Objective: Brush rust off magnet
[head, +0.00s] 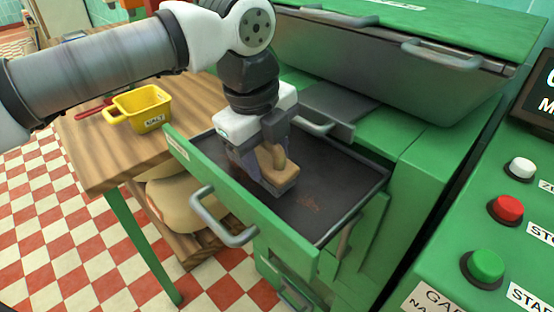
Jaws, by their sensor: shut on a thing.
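My gripper (262,155) is shut on a small brush (279,167) with a tan wooden body. It holds the brush inside an open green drawer (243,200), over the drawer's dark flat plate (335,185). The plate is likely the magnet, and a faint reddish-brown rust patch (308,204) lies on it to the right of the brush. The brush's lower end is at or just above the plate; I cannot tell whether it touches. The gripper hides the plate's back left part.
A wooden table (100,155) at left bears a yellow container (143,108) labelled SALT. The drawer's handle (222,218) juts out in front. A green machine with a metal hopper (390,70) stands behind. A control panel with a red button (508,208) is at right.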

